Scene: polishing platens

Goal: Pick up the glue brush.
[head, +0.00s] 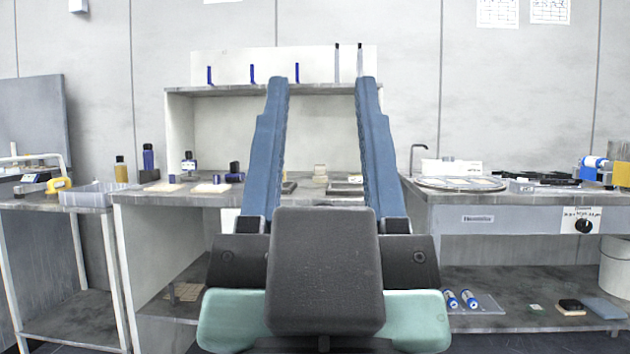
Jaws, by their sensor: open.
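My gripper (321,82) reaches forward in the middle of the head view. Its two long blue fingers are wide apart, with nothing held between them. I cannot pick out the glue brush for certain. Two thin upright sticks with dark tips, one left (337,62) and one right (360,60), show at the shelf top beyond the fingertips. They are too small to tell what they are. My fingers and the dark block behind them hide part of the middle bench.
The middle bench (150,198) holds bottles, small pads and blocks under a shelf (230,90) with several blue upright pieces. A round platen (460,183) lies on the right bench (520,200). The left bench (30,203) carries a clear bin (92,196) and a yellow-handled item (58,185).

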